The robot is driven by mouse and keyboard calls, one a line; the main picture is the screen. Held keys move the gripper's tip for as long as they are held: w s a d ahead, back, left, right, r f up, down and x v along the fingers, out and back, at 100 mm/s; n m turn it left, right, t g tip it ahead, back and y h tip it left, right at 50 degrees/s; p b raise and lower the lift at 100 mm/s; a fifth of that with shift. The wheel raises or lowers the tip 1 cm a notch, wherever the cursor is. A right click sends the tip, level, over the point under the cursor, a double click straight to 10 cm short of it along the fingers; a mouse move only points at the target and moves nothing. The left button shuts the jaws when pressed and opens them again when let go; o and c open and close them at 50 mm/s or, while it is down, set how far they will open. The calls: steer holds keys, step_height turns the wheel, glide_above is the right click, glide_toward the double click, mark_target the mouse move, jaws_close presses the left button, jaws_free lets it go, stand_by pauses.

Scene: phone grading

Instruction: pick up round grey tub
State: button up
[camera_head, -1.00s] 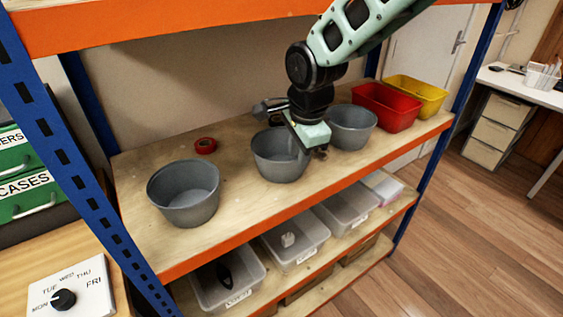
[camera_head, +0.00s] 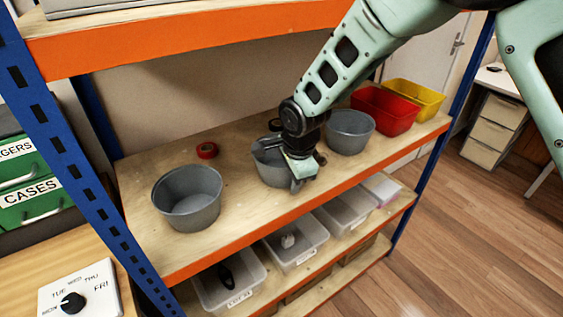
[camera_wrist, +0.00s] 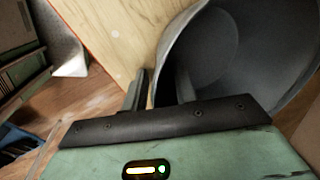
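Three round grey tubs stand on the wooden shelf: a left tub (camera_head: 188,212), a middle tub (camera_head: 268,172) and a right tub (camera_head: 350,132). My gripper (camera_head: 306,176) is at the right front side of the middle tub and hides part of it. In the wrist view the tub's wall (camera_wrist: 225,50) fills the upper right. Its rim runs between my two fingers (camera_wrist: 160,88), one outside the tub and one inside. The fingers look apart, with a gap around the wall. The tub's inside looks empty where it shows.
A red bin (camera_head: 384,112) and a yellow bin (camera_head: 415,98) stand to the right on the shelf. The orange upper beam (camera_head: 180,30) runs above; clear boxes (camera_head: 230,290) sit on the lower shelf.

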jaws_close()
steer(key=shift+r, duration=0.1)
